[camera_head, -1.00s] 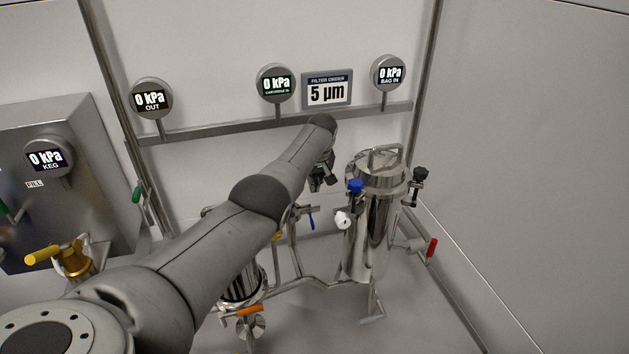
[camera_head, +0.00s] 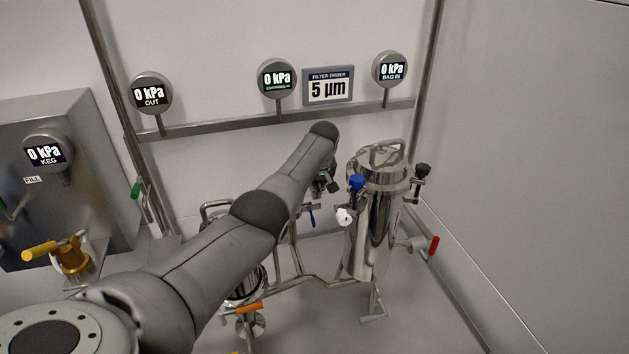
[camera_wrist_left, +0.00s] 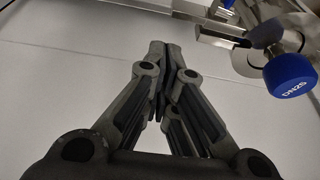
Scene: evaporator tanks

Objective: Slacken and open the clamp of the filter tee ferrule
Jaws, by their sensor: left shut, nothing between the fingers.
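My left gripper (camera_head: 328,184) is near the upper left of the steel filter vessel, partly hidden behind my forearm. In the left wrist view its fingers (camera_wrist_left: 160,50) are shut with nothing between them. A blue round knob marked DN25 (camera_wrist_left: 288,75) sits in front of a steel disc at the upper right there, apart from the fingers. A blue knob (camera_head: 356,182) also shows on the left side of the vessel (camera_head: 372,230) in the head view. I cannot clearly make out the tee ferrule clamp. My right gripper is out of view.
A black knob (camera_head: 423,169) and a red handle (camera_head: 434,246) are on the vessel's right. A second steel housing (camera_head: 245,288) is partly behind my arm. Gauges line the wall rail (camera_head: 220,125).

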